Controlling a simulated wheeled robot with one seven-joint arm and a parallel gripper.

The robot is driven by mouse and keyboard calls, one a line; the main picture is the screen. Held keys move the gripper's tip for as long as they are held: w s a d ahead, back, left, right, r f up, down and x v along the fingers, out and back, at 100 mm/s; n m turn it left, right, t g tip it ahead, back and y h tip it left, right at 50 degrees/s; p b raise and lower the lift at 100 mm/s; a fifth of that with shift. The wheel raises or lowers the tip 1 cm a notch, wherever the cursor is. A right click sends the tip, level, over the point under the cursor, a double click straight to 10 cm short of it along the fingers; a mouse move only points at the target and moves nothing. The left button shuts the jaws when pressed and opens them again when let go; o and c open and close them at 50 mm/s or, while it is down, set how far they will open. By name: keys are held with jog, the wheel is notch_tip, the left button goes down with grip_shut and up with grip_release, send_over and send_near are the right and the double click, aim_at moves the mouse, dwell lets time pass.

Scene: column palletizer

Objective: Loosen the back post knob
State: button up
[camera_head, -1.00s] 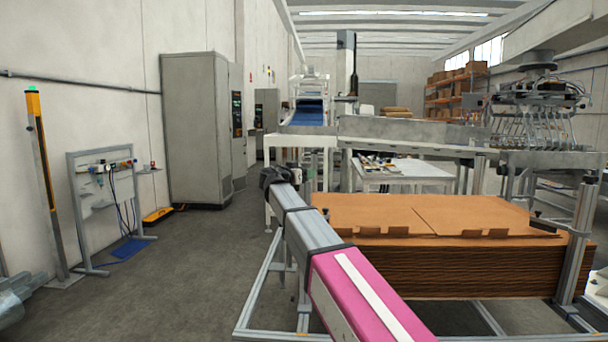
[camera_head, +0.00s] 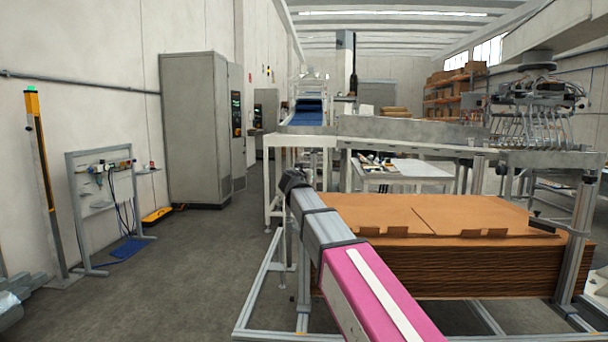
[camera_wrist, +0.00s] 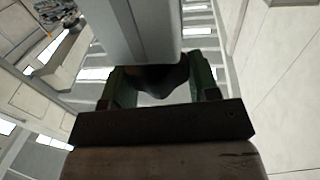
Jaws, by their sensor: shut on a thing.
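In the wrist view, my gripper (camera_wrist: 160,88) has its two green fingers on either side of a dark knob (camera_wrist: 158,76) and is shut on it. The knob sits against the grey post (camera_wrist: 150,30), which runs up out of the picture. The knob's outline is dark, so its turn angle cannot be told. In the head view, my arm reaches forward to the back left corner of the cardboard stack (camera_head: 440,218). There my arm hides the gripper and the knob.
A metal post (camera_head: 577,240) stands at the stack's right side. A white table (camera_head: 405,172) and the conveyor frame (camera_head: 400,130) are behind the stack. A grey cabinet (camera_head: 198,130) and a panel stand (camera_head: 100,205) line the left wall.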

dwell(0.3)
jog(key=o, duration=0.9)
jog(key=s, duration=0.3)
jog(key=s+a, duration=0.1)
jog(key=s, duration=0.3)
jog(key=s+a, duration=0.1)
jog(key=s, duration=0.2)
jog(key=shift+s+a, duration=0.1)
jog(key=shift+s, duration=0.2)
jog(key=shift+f, duration=0.1)
